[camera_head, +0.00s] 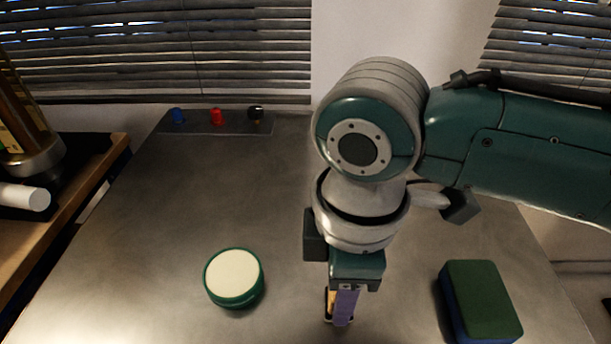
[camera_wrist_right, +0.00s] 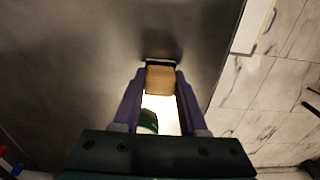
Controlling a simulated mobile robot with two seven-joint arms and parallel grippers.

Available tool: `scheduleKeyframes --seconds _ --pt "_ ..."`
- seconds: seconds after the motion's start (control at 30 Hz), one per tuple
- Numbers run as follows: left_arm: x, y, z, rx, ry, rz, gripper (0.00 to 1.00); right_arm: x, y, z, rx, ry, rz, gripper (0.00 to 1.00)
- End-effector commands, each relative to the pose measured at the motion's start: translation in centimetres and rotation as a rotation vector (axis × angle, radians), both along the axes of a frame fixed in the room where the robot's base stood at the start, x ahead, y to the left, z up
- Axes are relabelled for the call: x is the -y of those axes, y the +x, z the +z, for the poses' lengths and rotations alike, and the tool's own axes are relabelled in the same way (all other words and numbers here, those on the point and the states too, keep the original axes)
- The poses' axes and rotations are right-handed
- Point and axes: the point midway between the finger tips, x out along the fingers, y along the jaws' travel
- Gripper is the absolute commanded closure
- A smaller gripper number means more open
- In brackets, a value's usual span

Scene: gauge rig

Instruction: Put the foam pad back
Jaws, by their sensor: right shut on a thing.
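My right gripper (camera_head: 340,316) points down near the front middle of the table, its purple fingers shut on a small tan block (camera_head: 331,300) with a dark end. In the right wrist view the tan block (camera_wrist_right: 160,80) sits between the fingertips (camera_wrist_right: 161,76). A thick block (camera_head: 482,300), dark green on top and blue on its side, lies on the table to the gripper's right. I cannot tell for certain which block is the foam pad. A round green thing with a cream top (camera_head: 233,276) stands left of the gripper, apart from it. My left gripper is not in view.
A grey metal table (camera_head: 170,215) carries these things. At its back left is a low strip (camera_head: 200,127) with blue, red and black knobs. A wooden side bench (camera_head: 62,195) stands at the left. The table's middle left is clear.

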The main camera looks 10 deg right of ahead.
Motion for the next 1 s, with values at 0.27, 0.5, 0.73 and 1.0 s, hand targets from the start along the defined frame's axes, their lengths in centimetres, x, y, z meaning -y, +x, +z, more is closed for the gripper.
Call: scheduleKeyframes --seconds 0.27,0.5,0.73,1.0 --pt "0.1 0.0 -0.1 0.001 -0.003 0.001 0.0 0.0 0.0 -0.3 0.0 -0.001 -0.001 0.52" --pt "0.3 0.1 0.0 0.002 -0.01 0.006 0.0 0.0 0.0 -0.3 -0.001 -0.001 -0.001 0.28" --pt "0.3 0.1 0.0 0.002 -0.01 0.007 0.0 0.0 0.0 -0.1 0.0 0.0 -0.001 0.28" --pt "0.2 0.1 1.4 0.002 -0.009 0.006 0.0 0.0 0.1 4.2 0.004 0.002 0.0 0.28"
